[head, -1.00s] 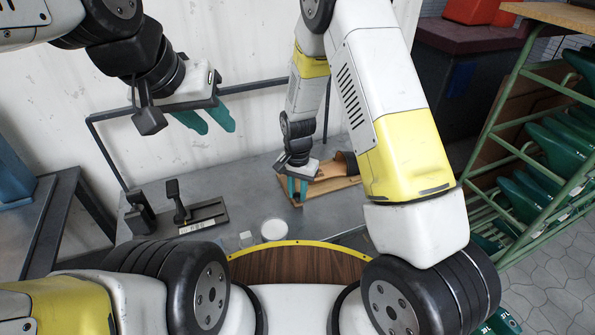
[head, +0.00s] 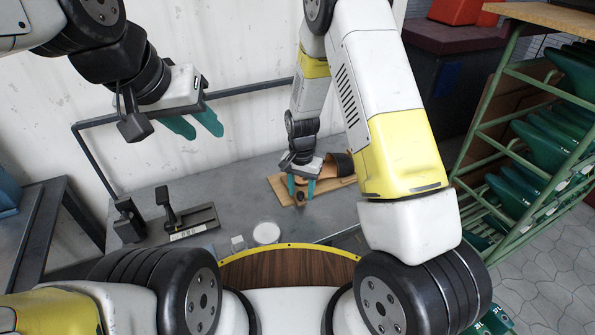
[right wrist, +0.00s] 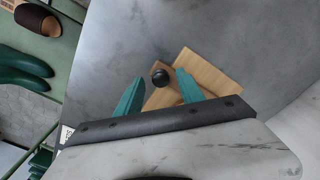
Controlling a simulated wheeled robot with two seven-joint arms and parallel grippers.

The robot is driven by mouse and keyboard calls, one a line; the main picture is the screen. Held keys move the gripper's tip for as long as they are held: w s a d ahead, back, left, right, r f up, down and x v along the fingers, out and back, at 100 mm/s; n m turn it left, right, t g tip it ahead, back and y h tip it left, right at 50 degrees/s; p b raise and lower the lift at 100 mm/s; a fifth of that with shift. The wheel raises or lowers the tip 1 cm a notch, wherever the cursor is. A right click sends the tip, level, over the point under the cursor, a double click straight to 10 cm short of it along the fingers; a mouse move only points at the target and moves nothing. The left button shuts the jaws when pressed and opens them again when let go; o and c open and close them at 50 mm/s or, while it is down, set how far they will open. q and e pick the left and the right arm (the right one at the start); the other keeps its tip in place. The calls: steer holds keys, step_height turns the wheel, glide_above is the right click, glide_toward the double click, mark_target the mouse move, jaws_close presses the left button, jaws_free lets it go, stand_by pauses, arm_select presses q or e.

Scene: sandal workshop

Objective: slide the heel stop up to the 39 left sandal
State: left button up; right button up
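A wooden board (head: 283,190) lies on the grey bench, with a tan sandal (head: 317,168) with a dark strap (head: 344,160) on it, partly hidden by my right arm. A dark round knob (head: 301,200), which I take as the heel stop's, stands at the board's near end; the right wrist view also shows this knob (right wrist: 160,77) on a wooden piece. My right gripper (head: 301,194) is open over the board's near end, its teal fingers either side of the knob and apart from it. My left gripper (head: 202,130) is open, empty and raised at the left.
A dark tool with an upright handle (head: 168,203) stands on the bench at left. A white round dish (head: 266,233) and a small clear block (head: 237,243) sit near the front edge. A green rack (head: 520,150) with green shoe forms stands at right. The bench between is clear.

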steer(key=shift+r, duration=3.9)
steer(key=shift+r, duration=0.4)
step_height(320, 180, up, 11)
steer(key=s+d+n+t+y, duration=0.1)
steer(key=s+d, duration=0.2)
steer(key=s+d+r+n+t, duration=0.2)
steer(key=s+d+r, duration=0.1)
steer(key=s+r, duration=0.5)
steer(key=s+d+r+n+t+y, duration=0.1)
steer(key=s+d+r+n+t, duration=0.1)
steer(key=s+r, duration=0.7)
steer(key=shift+s+d+t, duration=0.4)
steer(key=shift+d+t, duration=0.2)
steer(key=shift+d, duration=0.5)
